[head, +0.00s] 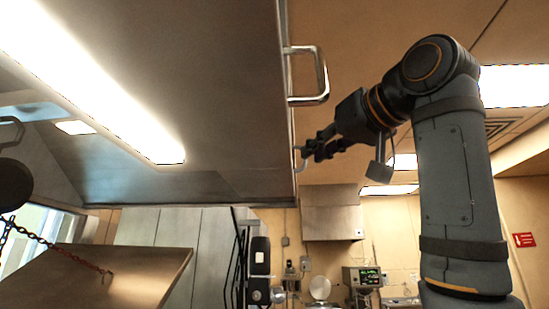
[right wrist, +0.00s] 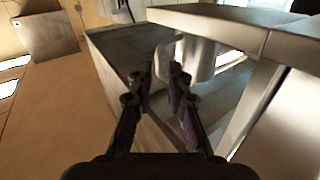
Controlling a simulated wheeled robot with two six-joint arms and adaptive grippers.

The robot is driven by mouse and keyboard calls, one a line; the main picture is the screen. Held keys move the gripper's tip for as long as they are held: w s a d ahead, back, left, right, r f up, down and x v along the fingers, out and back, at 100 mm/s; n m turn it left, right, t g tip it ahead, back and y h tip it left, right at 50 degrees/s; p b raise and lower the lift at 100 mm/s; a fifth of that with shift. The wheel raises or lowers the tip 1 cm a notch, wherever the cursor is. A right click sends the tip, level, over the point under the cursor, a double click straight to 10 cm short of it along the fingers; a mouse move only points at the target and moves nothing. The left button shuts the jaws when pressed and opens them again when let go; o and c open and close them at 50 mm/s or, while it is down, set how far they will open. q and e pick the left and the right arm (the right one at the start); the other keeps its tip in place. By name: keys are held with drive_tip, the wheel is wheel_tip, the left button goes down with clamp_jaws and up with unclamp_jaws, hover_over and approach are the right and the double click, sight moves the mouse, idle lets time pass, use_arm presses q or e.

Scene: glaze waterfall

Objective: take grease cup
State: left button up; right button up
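A pale, rounded metal piece that looks like the grease cup (right wrist: 199,58) hangs under a flat metal edge in the right wrist view, just beyond my right fingertips. My right gripper (right wrist: 162,70) is open, with a narrow gap between its fingers. I cannot tell whether a finger touches the cup. In the head view, my right gripper (head: 309,151) is raised at the hood's right edge, beside a small metal loop (head: 299,159). The cup's body is not clear there.
The large metal hood (head: 215,75) fills the upper left of the head view. A bar handle (head: 322,75) sticks out from its edge above my right gripper. A tilted panel (head: 110,272) hangs on a chain at lower left. There is open room right of the hood.

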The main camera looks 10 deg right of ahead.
drive_tip(key=p+x, duration=0.4)
drive_tip(key=x, duration=0.1)
drive_tip(key=shift+w+d+r, duration=0.1)
drive_tip(key=shift+r, duration=0.15)
drive_tip(key=shift+w+f, duration=0.15)
drive_tip(key=shift+w, duration=0.05)
drive_tip(key=shift+s, duration=0.4)
clamp_jaws()
drive_tip(key=shift+w, duration=0.15)
